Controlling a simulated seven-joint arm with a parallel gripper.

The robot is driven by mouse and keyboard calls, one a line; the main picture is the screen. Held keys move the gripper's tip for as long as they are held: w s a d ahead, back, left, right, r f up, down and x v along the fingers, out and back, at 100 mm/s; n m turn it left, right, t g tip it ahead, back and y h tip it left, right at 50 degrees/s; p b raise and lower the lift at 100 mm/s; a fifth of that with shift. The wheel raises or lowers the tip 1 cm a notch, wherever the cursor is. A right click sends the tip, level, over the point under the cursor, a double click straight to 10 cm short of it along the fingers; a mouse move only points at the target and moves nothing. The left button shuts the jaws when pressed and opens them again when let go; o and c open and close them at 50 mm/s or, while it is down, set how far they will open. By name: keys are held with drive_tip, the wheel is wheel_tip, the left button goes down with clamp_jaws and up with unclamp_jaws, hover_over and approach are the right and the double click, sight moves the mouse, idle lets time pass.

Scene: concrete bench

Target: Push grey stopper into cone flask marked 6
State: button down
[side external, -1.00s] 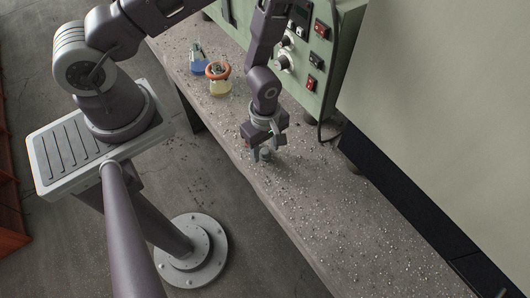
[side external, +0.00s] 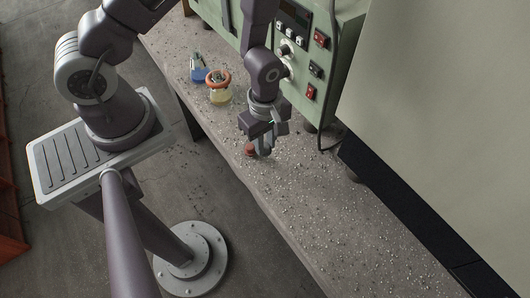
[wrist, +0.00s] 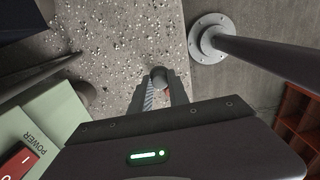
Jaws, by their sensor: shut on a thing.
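My gripper (side external: 262,150) is shut on the grey stopper (wrist: 158,73), whose round end shows between the fingertips in the wrist view. In the side view the gripper points down over the bench, and the stopper is mostly hidden by the fingers. Two flasks stand further back on the bench: one with blue contents (side external: 198,74), and one with yellow contents (side external: 219,96) and an orange ring around its upper part. No number can be read on either, so I cannot tell which is marked 6. Neither flask shows in the wrist view.
A small red object (side external: 249,150) is on the bench just left of the fingers. A green instrument box (side external: 316,62) with knobs and red switches stands along the bench's back side, with a hanging cable. The bench (side external: 330,225) toward the front right is clear.

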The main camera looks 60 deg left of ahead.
wheel_tip(320, 180, up, 26)
drive_tip(key=w+a+n, duration=0.3)
drive_tip(key=a+n, duration=0.9)
drive_tip(key=a, duration=1.8)
wheel_tip(320, 180, down, 17)
drive_tip(key=shift+w+d, duration=0.2)
drive_tip(key=shift+f, duration=0.4)
drive_tip(key=shift+f, duration=0.75)
drive_tip(key=shift+f, duration=0.5)
